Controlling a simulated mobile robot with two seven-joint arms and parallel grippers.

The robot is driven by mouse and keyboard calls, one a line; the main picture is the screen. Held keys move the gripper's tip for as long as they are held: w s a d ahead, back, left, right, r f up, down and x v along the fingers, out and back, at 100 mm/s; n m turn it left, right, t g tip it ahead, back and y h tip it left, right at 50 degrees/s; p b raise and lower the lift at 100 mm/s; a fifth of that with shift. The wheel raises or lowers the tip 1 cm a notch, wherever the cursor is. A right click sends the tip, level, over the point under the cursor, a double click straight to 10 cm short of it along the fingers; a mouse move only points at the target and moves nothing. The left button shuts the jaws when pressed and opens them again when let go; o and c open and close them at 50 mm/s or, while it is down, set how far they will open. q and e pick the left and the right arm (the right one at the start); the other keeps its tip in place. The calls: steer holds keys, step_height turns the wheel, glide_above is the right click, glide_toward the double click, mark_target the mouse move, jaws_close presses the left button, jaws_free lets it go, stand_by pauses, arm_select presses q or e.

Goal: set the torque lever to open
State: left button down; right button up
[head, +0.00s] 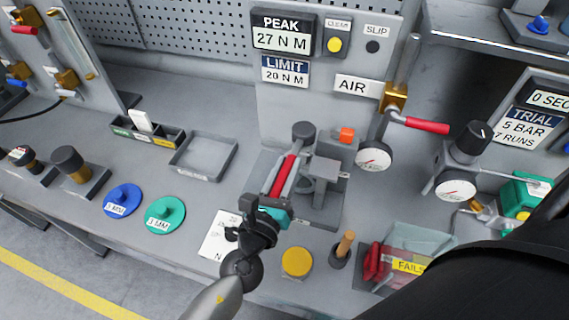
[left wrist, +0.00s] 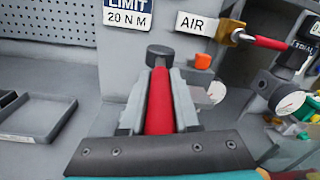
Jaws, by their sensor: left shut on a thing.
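The torque lever (head: 284,173) is a red bar at the middle of the bench, running from a dark round knob (head: 303,131) toward me. My left gripper (head: 284,177) is shut on the red lever, with a grey finger on each side of it. In the left wrist view the red lever (left wrist: 159,102) lies between the two fingers, and the dark knob (left wrist: 160,54) is at its far end. The gripper hides the lever's near end. My right gripper is not in view.
A grey block fixture (head: 322,175) stands just right of the lever. An orange block (head: 347,134), a gauge (head: 373,156) and the red-handled AIR valve (head: 425,125) are farther right. A yellow disc (head: 297,262) lies in front. An empty tray (head: 204,156) sits left. The panel reads PEAK 27 (head: 282,35).

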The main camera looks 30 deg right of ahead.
arm_select(q)
steer(key=shift+f, duration=0.1)
steer(key=c, duration=0.6)
jaws_free()
steer(key=shift+c, duration=0.2)
steer(key=shift+s, duration=0.1)
steer(key=b+v, duration=0.3)
steer(key=v, duration=1.2)
